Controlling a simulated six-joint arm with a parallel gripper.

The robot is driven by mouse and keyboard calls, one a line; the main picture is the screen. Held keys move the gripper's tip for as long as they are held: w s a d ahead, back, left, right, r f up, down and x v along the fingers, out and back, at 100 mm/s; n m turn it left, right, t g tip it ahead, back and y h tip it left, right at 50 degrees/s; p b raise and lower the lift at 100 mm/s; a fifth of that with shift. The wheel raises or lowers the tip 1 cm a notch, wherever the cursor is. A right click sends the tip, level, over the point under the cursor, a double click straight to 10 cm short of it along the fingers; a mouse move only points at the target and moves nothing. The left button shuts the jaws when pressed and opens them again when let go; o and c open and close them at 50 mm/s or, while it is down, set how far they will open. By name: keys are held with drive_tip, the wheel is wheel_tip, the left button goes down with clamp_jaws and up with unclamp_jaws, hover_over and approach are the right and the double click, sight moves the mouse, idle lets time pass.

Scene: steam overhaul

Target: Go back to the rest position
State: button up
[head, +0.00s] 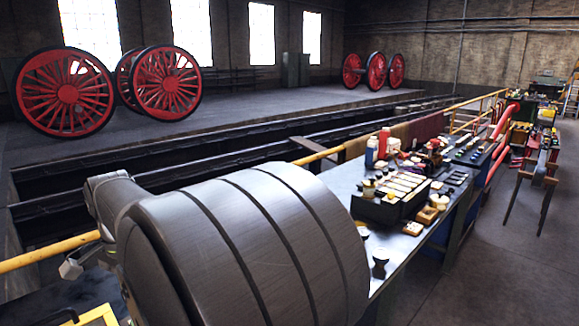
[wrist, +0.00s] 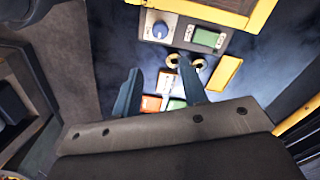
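My gripper (wrist: 159,72) shows in the wrist view with its two dark blue-grey fingers spread apart. Nothing is visibly held between them. The distance from the fingertips to the panel is hard to tell. In the head view a large grey part of my own arm fills the lower left and middle, and my gripper is not visible there.
In the head view a long workbench (head: 345,178) crowded with small parts runs to the back right. A yellow rail (head: 48,252) runs along the pit. Red spoked wheels (head: 66,93) stand behind it. The floor (head: 510,275) at the lower right is clear.

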wheel_tip(320, 180, down, 16)
drive_tip(key=shift+r, duration=0.1)
drive_tip(key=shift+n, duration=0.3)
drive_tip(key=n, duration=1.1)
drive_tip(key=shift+a+n, duration=0.1)
drive_tip(key=shift+n, duration=2.6)
